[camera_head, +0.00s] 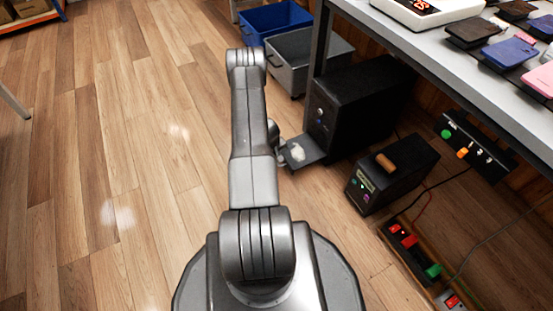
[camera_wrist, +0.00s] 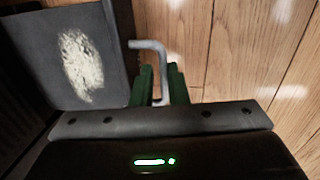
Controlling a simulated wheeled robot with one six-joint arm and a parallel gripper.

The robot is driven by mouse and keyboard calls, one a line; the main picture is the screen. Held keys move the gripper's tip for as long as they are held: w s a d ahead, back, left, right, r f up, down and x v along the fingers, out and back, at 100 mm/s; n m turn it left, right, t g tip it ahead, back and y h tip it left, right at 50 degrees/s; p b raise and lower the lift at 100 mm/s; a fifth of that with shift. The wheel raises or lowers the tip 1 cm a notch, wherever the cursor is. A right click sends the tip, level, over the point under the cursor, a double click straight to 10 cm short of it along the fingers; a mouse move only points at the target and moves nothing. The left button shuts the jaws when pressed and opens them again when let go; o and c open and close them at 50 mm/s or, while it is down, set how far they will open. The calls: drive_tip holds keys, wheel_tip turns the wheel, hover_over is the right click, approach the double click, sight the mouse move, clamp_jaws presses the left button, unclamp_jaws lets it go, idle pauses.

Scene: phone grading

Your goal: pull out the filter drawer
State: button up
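The filter drawer (camera_head: 303,151) sticks out of the front of a black box (camera_head: 355,108) under the table, low near the floor. A whitish, dusty patch lies on its top. In the wrist view the drawer (camera_wrist: 110,92) is at the upper left, with a bent grey metal handle (camera_wrist: 147,45) on its near side. In the head view my arm hides most of the gripper, and the fingertips cannot be made out.
A smaller black box (camera_head: 393,172) with an orange-brown handle stands right of the drawer. Grey (camera_head: 290,62) and blue (camera_head: 268,20) bins stand behind. A power strip (camera_head: 415,250) and cables lie at the right. The wooden floor (camera_head: 110,150) at left is clear.

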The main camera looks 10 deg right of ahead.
drive_tip(key=shift+o, duration=1.4)
wheel_tip(320, 180, up, 14)
drive_tip(key=a+p, duration=0.2)
drive_tip(key=p, duration=0.2)
drive_tip(key=shift+s+f, duration=0.2)
drive_tip(key=shift+s, duration=0.25)
drive_tip(key=shift+a, duration=0.1)
drive_tip(key=f+b, duration=0.1)
drive_tip(key=f, duration=0.3)
drive_tip(key=d+f+b, duration=0.1)
drive_tip(key=f, duration=0.4)
drive_tip(key=w+d+f+b, duration=0.1)
drive_tip(key=f+b, duration=0.1)
drive_tip(key=f, duration=0.2)
drive_tip(key=shift+d+f, duration=0.15)
drive_tip(key=shift+f, duration=0.2)
drive_tip(key=shift+d, duration=0.1)
drive_tip(key=shift+r, duration=0.1)
